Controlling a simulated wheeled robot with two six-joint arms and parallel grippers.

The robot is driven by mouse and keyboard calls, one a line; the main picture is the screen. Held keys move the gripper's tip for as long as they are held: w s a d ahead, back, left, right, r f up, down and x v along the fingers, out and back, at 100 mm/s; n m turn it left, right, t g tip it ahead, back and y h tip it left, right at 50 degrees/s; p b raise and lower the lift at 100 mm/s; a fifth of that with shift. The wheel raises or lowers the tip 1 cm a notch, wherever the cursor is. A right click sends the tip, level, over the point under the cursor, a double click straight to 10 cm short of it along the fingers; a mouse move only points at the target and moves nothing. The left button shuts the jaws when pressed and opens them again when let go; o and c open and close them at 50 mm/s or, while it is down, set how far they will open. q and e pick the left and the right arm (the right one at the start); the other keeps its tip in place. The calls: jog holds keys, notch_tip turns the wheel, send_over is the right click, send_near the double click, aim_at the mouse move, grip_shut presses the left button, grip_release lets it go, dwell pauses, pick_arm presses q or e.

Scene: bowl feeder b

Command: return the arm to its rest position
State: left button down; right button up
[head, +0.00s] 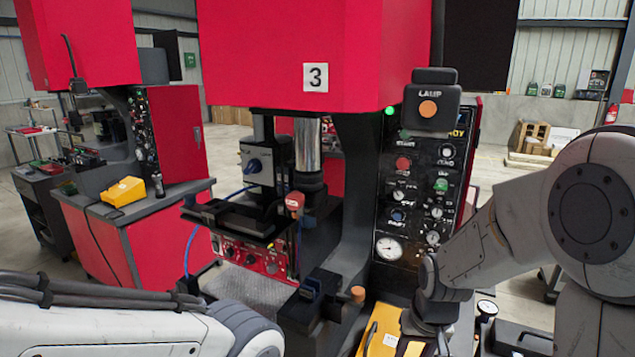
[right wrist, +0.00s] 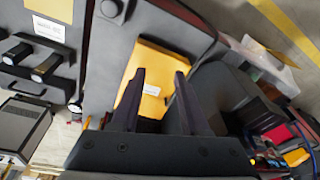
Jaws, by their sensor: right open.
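My right arm comes in from the right in the head view, with its wrist bent down beside the control panel. My right gripper (right wrist: 158,73) shows in the right wrist view with its two dark fingers apart. Nothing is held between them. A yellow box (right wrist: 152,62) with a white label lies beyond the fingertips. A yellow item (head: 381,331) also shows beside the right wrist in the head view. My left arm crosses the lower left corner of the head view, and its gripper is out of the picture.
The red press marked 3 (head: 270,50) stands in the middle, with a control panel (head: 403,215) close to my right arm. A second red machine (head: 165,235) stands at left. Dark cases (head: 520,338) lie at lower right. Open floor (head: 515,200) shows behind the arm.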

jog(key=s+n, duration=0.1)
jog(key=s, duration=0.6)
jog(key=s+a+r+n+g, duration=0.1)
jog(key=s+a+r+n, duration=0.2)
jog(key=s+a, duration=0.3)
jog(key=s+a+r+n+g, duration=0.1)
jog(key=s+a+r+n, duration=0.1)
jog(key=s+a+n, duration=0.2)
jog(key=s+a, duration=0.3)
jog(key=shift+s+r+n+y, duration=0.2)
jog(key=shift+r+n+y, duration=0.1)
jog(key=shift+r, duration=0.1)
jog(key=shift+a, duration=0.1)
